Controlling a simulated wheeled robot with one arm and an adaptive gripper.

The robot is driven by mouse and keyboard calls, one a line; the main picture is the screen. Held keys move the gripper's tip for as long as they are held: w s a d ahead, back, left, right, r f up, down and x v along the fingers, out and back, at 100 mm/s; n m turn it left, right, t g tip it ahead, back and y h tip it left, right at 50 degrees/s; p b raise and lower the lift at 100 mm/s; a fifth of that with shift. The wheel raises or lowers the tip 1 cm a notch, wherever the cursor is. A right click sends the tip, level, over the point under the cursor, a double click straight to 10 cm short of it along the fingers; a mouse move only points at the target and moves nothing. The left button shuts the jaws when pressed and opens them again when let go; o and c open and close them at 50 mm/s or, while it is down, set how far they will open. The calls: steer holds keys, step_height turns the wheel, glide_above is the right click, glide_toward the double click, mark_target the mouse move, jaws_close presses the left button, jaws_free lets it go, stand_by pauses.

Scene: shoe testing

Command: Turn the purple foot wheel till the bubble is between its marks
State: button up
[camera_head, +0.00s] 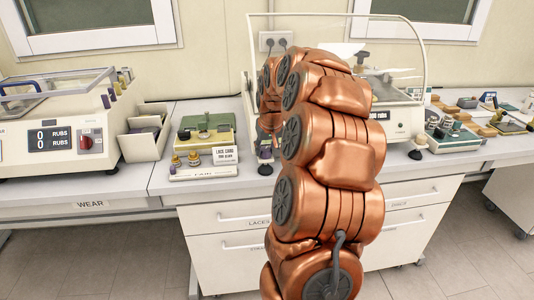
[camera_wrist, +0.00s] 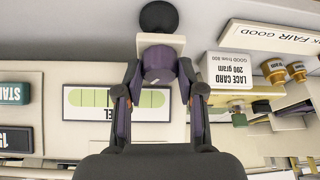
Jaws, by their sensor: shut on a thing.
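In the wrist view my gripper (camera_wrist: 158,76) is shut on the purple foot wheel (camera_wrist: 156,62), with one finger on each side of it. The wheel sits against a pale block (camera_wrist: 168,41), with a round black foot (camera_wrist: 157,15) beyond it. The green level vial (camera_wrist: 91,98) lies behind my fingers on a white plate; my left finger covers part of it. Dark marks show on the vial's left part, but I cannot tell where the bubble is.
A lace card sign (camera_wrist: 237,72) and small brass weights (camera_wrist: 274,70) lie to the right in the wrist view. In the head view, a clear-hooded machine (camera_head: 405,118) stands behind my arm. A yellow-green lace tester (camera_head: 205,133) and a rub machine (camera_head: 60,125) stand left.

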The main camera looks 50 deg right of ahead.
steer(key=m+b, duration=0.1)
steer(key=m+h+b, duration=0.1)
steer(key=m+b, duration=0.1)
steer(key=m+g+b, duration=0.1)
steer(key=b, duration=0.1)
steer(key=shift+w+f, duration=0.1)
steer(key=shift+f, duration=0.15)
steer(key=shift+w+r+m+g+h+b, duration=0.15)
steer(key=shift+m+g+h+b, duration=0.2)
steer(key=shift+m+b, duration=0.55)
steer(key=shift+s+r+m+g+h+b, duration=0.1)
steer(key=shift+m+g+h+b, duration=0.35)
steer(key=shift+m, duration=0.75)
steer(key=o, duration=1.1)
steer(key=shift+o, duration=0.2)
steer(key=shift+a, duration=0.1)
steer(key=shift+r, duration=0.1)
steer(key=v, duration=1.1)
steer(key=shift+r+y, duration=0.3)
steer(key=shift+r, duration=0.15)
